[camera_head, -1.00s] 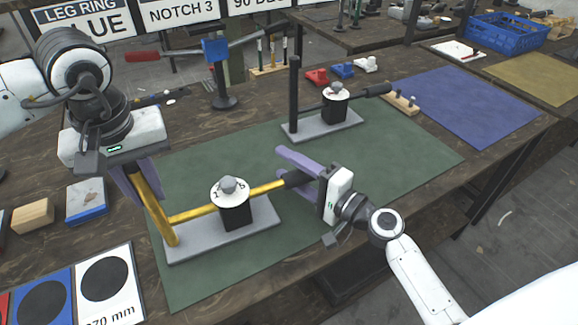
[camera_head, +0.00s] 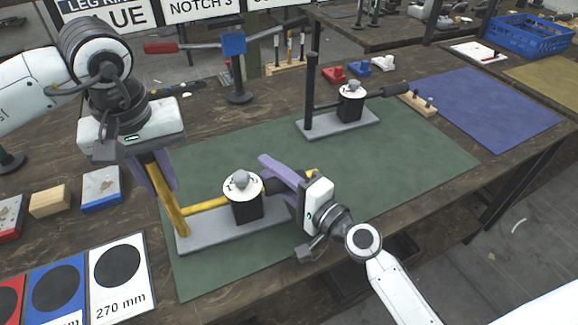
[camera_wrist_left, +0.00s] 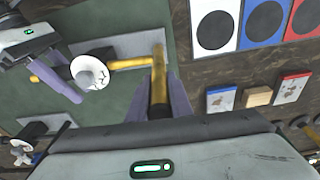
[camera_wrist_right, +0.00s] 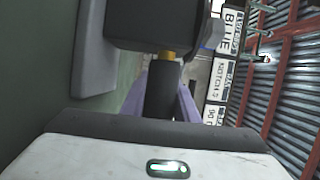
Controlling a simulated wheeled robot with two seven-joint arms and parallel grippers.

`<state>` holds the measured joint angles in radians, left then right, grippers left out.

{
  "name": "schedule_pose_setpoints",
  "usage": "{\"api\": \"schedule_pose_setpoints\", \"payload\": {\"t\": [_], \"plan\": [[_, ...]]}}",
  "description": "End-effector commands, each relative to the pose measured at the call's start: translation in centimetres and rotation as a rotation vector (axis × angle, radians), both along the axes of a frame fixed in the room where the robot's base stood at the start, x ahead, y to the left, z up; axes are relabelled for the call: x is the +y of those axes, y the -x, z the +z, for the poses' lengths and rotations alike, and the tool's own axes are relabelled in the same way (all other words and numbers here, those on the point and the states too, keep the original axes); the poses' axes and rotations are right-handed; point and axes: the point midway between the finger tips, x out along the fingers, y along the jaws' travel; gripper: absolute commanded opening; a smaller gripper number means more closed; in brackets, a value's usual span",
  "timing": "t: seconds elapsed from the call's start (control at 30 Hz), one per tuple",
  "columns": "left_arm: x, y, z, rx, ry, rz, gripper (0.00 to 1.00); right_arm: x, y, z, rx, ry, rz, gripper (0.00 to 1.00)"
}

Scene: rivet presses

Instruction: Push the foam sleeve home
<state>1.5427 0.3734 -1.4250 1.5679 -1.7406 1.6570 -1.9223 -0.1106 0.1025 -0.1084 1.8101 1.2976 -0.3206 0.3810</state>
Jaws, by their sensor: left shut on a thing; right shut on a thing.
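The near press has a grey base (camera_head: 215,238), a black block with a white round dial (camera_head: 243,186), a yellow post (camera_head: 176,205) and a yellow lever (camera_head: 205,206). My left gripper (camera_head: 160,180) is shut on the yellow post; its fingers flank the post in the left wrist view (camera_wrist_left: 158,90). The black foam sleeve (camera_head: 273,186) sits around the lever right of the dial. My right gripper (camera_head: 280,182) is shut on it. In the right wrist view, a short yellow band (camera_wrist_right: 168,56) shows between the sleeve (camera_wrist_right: 161,90) and the black block. A yellow tip shows beyond the sleeve.
A second press (camera_head: 340,121) with a black-gripped lever stands behind on the green mat (camera_head: 400,150). A blue-headed stand (camera_head: 235,70) is at the back. Coloured cards (camera_head: 120,280) and small blocks (camera_head: 50,201) lie left. The mat's right side is clear.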

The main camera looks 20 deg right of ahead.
Motion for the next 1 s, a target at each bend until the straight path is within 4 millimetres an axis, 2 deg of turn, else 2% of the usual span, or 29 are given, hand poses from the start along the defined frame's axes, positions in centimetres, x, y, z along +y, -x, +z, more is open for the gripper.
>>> {"api": "schedule_pose_setpoints", "payload": {"t": [0.03,0.27,0.3,0.4,0.77,0.87,1.0], "plan": [[-0.3,0.0,0.1,-0.001,0.007,-0.003,0.0,0.6,0.1,0.0,0.001,0.0,0.01,0.0],[-0.3,0.1,0.0,-0.001,0.007,-0.004,0.0,0.7,0.2,-0.1,0.002,0.0,0.013,0.0],[-0.3,0.1,0.0,-0.001,0.008,-0.004,0.0,0.7,0.2,-0.1,0.002,0.0,0.013,0.32],[-0.3,0.1,0.0,-0.001,0.007,-0.004,0.0,0.6,0.2,0.0,0.001,0.0,0.011,0.47],[-0.1,0.0,0.1,-0.001,0.004,-0.002,0.0,0.1,0.5,-0.1,0.002,0.001,0.006,0.47],[-0.1,0.0,0.1,-0.001,0.004,-0.002,0.0,-0.5,1.7,-0.2,0.002,0.004,0.005,0.47],[-0.1,0.0,0.1,-0.001,0.003,0.0,0.0,-1.7,4.4,-0.3,0.005,0.003,0.007,0.47]]}}
